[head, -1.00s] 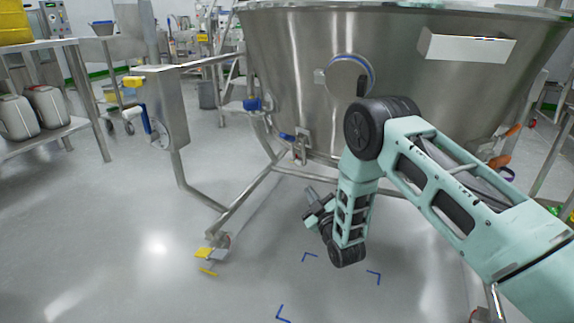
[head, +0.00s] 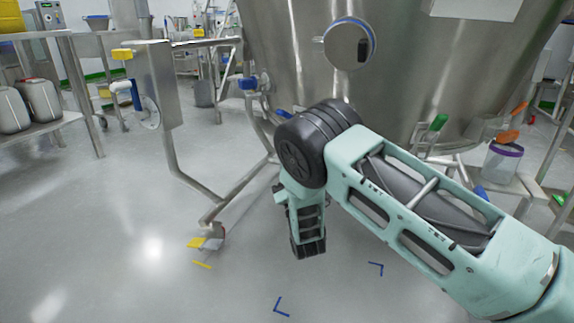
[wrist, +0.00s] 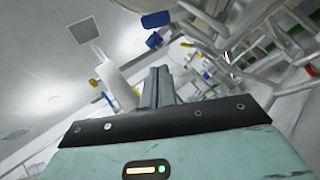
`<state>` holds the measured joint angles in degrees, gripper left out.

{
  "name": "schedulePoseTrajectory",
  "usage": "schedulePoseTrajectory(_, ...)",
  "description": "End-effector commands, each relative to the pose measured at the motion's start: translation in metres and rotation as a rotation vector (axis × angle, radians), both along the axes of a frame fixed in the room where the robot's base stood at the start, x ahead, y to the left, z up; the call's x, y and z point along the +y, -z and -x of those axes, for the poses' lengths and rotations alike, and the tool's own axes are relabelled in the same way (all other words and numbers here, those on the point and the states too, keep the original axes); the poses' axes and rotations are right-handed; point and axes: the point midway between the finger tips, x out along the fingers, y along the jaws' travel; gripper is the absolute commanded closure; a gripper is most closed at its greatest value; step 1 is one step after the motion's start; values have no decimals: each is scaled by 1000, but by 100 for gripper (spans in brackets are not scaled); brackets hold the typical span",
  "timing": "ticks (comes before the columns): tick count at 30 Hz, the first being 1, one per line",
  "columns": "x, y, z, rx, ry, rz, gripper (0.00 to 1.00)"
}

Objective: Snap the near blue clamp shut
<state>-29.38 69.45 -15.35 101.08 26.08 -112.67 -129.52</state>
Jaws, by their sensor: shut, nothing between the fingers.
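A blue clamp handle (head: 284,114) shows at the lower left of the steel vessel (head: 290,50), partly covered by my arm. Another blue handle (head: 247,83) sits on the vessel's frame farther left, and a third blue part (head: 481,191) shows low at the right. I cannot tell which is the near clamp, or whether any is closed. In the wrist view, my gripper (wrist: 156,80) is shut and empty. A blue part (wrist: 154,41) is above its fingertips there, apart from them.
A steel box with a handwheel (head: 148,110) stands left on the tubular frame (head: 240,193). A yellow caster pedal (head: 195,243) is at its foot. A purple-rimmed tub (head: 503,160) and a green handle (head: 438,122) are at right.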

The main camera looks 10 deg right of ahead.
Motion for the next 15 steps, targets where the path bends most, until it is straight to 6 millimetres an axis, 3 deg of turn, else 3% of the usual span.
schedulePoseTrajectory(10,3,-40,-57,-5,1,-5,100)
schedulePoseTrajectory(15,-6,-62,-65,-2,0,-4,100)
